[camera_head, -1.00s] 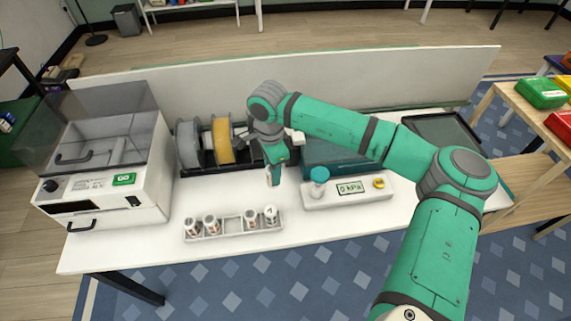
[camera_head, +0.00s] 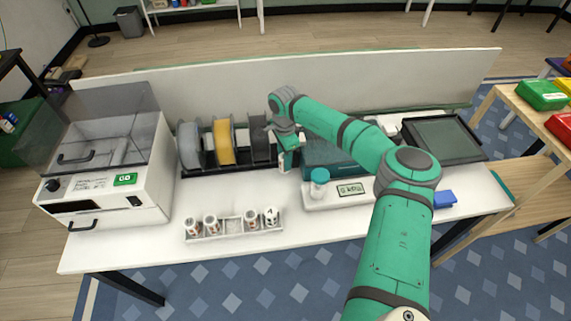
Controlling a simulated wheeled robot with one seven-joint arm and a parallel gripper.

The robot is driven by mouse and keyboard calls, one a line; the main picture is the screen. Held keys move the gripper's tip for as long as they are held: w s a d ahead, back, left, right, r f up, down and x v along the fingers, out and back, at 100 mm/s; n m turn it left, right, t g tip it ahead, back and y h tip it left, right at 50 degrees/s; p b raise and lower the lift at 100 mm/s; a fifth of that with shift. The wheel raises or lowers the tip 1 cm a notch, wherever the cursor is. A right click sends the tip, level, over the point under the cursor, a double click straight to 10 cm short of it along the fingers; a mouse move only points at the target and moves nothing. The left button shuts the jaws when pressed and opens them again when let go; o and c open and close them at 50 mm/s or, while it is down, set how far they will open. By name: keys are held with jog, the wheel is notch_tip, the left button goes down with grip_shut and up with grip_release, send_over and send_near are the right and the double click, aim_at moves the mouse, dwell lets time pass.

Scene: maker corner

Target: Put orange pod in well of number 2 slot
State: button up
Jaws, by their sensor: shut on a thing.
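My gripper (camera_head: 285,163) hangs over the table, in front of the dark spool and left of the teal box. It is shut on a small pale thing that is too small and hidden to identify. A white slotted rack (camera_head: 234,237) stands on the table, in front and to the left of my gripper. It holds upright white pods with dark and orange-brown marks, two at the left (camera_head: 193,227) (camera_head: 211,224) and two at the right (camera_head: 250,220) (camera_head: 271,217). Its middle place looks free of a pod. Slot numbers are too small to read, and I cannot make out a clearly orange pod.
A white machine with a clear lid (camera_head: 103,192) stands at the left. Grey, yellow (camera_head: 223,142) and dark spools stand behind the rack. A white gauge unit with a teal knob (camera_head: 319,178) is right of my gripper, partly behind my arm. The tabletop (camera_head: 150,248) in front is clear.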

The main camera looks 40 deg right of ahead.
jog(key=shift+f, duration=1.55)
jog(key=o, duration=1.1)
jog(key=shift+f, duration=0.1)
jog(key=shift+c, duration=0.2)
